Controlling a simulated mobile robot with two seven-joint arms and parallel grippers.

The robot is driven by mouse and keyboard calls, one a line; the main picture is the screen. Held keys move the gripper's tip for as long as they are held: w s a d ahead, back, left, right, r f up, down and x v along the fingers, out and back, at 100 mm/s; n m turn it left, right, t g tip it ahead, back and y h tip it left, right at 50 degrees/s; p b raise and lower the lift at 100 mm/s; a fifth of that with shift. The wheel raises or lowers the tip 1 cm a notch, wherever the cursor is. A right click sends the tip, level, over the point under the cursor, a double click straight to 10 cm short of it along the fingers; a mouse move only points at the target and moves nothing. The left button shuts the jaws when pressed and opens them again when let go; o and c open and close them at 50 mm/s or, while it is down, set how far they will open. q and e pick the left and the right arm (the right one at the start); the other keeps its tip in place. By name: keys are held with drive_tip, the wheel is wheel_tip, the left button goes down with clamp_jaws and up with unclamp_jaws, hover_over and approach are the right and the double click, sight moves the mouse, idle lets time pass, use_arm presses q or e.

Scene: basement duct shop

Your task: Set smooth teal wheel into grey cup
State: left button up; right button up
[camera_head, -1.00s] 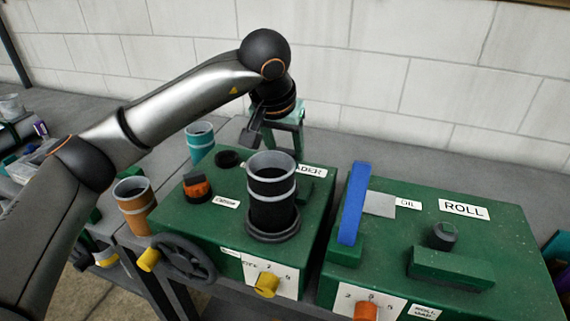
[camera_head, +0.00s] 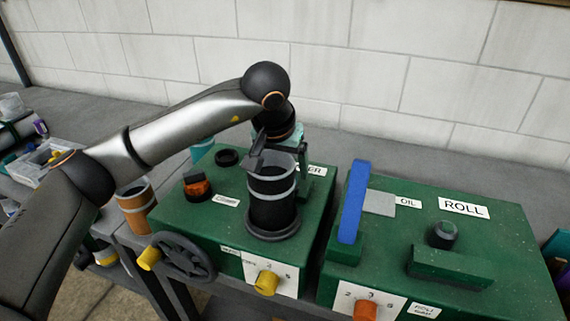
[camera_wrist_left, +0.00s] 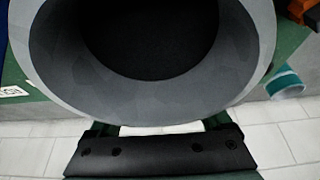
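A dark cup (camera_head: 272,205) with grey bands stands upright on a round black base on top of the left green machine. Its wide grey-rimmed mouth (camera_wrist_left: 268,35) fills much of the left wrist view, and its inside looks dark. My left gripper (camera_head: 279,152) points down at the cup's mouth, with its fingers apart and nothing seen between them. Whether they touch the rim is unclear. A teal cylinder (camera_head: 201,149) with a pale band stands behind the machine, partly hidden by my arm; it also shows in the left wrist view (camera_wrist_left: 283,82). I cannot make out a separate teal wheel. My right gripper is out of view.
The green machine (camera_head: 318,205) carries an orange switch (camera_head: 198,187), a black ring (camera_head: 227,157) and a handwheel (camera_head: 184,258). A teal-green stand (camera_head: 292,137) rises behind the cup. An orange cylinder (camera_head: 136,207) stands at left. A second machine (camera_head: 480,225) with a blue lever (camera_head: 353,203) is at right.

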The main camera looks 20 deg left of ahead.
use_arm(q)
drive_tip(key=shift+r+p, duration=0.3)
drive_tip(key=b+v, duration=0.1)
drive_tip(key=v, duration=1.1)
drive_tip(key=shift+f, duration=0.1)
